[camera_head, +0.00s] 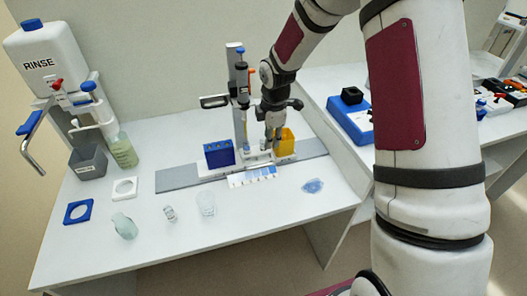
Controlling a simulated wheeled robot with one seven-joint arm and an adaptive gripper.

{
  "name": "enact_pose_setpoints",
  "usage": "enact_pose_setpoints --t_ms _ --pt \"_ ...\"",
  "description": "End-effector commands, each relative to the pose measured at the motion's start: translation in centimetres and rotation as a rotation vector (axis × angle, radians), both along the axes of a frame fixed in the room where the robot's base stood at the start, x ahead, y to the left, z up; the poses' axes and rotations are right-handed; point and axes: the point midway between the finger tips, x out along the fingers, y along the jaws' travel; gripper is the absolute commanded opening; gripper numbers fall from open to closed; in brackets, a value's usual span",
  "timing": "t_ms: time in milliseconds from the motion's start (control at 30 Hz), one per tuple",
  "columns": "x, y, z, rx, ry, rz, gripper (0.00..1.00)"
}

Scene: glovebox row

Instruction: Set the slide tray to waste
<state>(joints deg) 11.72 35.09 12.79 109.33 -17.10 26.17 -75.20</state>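The slide tray seems to be the white carriage (212,172) on a long grey rail (178,180). It bears a blue block (219,153) at its left and a yellow bin (286,143) at its right. A strip with blue-shaded squares (252,177) lies along its front. No waste mark is readable. My gripper (271,143) points down over the carriage, just left of the yellow bin and partly in front of it. Its fingertips are small and dark, so I cannot tell whether they touch or hold anything.
An upright dispenser (242,95) stands close left of my gripper. Glassware, including a clear beaker (206,204), stands in front of the rail. A RINSE bottle (45,60) stands at left.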

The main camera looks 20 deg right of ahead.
Motion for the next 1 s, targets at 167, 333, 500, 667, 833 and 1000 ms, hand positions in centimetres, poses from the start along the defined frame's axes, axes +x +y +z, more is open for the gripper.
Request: enact_pose_setpoints --t_ms 167,333,500,667,833,1000 --pt "0.4 0.1 -1.7 0.003 0.006 0.045 0.3" --pt "0.7 0.2 -3.4 0.002 0.01 0.047 0.3" --pt "1.2 0.2 -6.5 0.003 0.01 0.046 0.3" --pt "1.8 0.2 -9.6 0.003 0.01 0.045 0.3" --pt "2.3 0.2 -12.5 0.003 0.009 0.045 0.3" --pt "2.7 0.1 -14.2 0.002 0.007 0.044 0.3"
